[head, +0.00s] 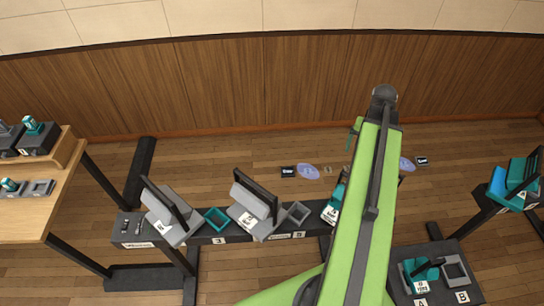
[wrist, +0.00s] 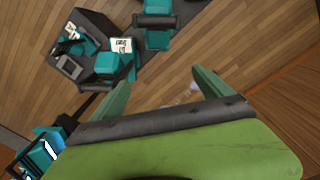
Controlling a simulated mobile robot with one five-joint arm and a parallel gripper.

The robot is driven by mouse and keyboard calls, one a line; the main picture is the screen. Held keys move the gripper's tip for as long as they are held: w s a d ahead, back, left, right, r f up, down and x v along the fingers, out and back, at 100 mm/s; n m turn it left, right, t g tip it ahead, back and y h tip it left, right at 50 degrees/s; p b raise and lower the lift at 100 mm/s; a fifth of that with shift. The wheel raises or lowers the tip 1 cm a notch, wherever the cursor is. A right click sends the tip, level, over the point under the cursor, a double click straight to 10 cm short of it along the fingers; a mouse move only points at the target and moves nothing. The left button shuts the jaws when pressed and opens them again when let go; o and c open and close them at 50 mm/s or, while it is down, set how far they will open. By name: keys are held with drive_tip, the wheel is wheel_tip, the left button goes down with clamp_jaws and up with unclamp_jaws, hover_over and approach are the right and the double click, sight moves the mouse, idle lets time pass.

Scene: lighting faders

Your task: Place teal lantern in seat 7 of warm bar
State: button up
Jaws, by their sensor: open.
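My gripper (wrist: 165,92) is open and empty in the wrist view, its two green fingers apart above the floor. In the head view my green arm covers the middle right. A long dark bar (head: 262,237) has numbered seats, with 3 and 5 readable; its name plate is too small to read. Seat 7 cannot be made out; my arm hides part of that end. A teal piece with a white label (head: 333,208) stands beside my arm on the bar. Another labelled teal piece (head: 420,272) stands on the lower right stand. Which is the named lantern, I cannot tell.
Grey tilted fixtures (head: 172,222) and an empty teal frame (head: 216,218) occupy the bar. A wooden desk (head: 50,210) at left holds teal items. The stand at lower right has an empty grey frame (head: 456,268). Blue and teal pieces (head: 512,185) are at far right.

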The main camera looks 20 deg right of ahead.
drive_tip(key=w+a+n, duration=0.2)
drive_tip(key=w+a, duration=0.3)
drive_tip(key=a, duration=0.4)
drive_tip(key=w+a+n, duration=0.2)
drive_tip(key=w+a, duration=0.2)
drive_tip(key=a, duration=0.4)
drive_tip(key=w+a+n, duration=0.3)
drive_tip(key=a+n, duration=0.2)
drive_tip(key=a, duration=1.8)
drive_tip(key=shift+n, duration=0.4)
